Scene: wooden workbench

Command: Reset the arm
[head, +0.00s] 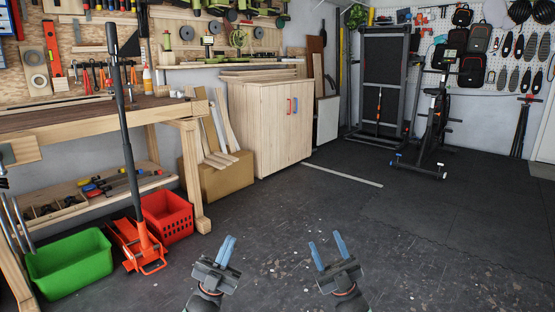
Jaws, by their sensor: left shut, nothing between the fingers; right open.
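My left gripper (228,250) is at the bottom middle of the head view, with its blue fingers close together and nothing between them. My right gripper (328,254) is a little to the right of it, with its blue fingers spread apart and empty. Both point forward above the dark floor (400,240), side by side and apart from each other. Neither touches any object. Only the ends of my arms show at the bottom edge.
A wooden workbench (70,122) stands at the left. Below its front are a green bin (70,264), a red basket (168,218) and an orange floor jack (148,248). A wooden cabinet (262,135) and exercise machines stand farther back. The floor ahead and right is clear.

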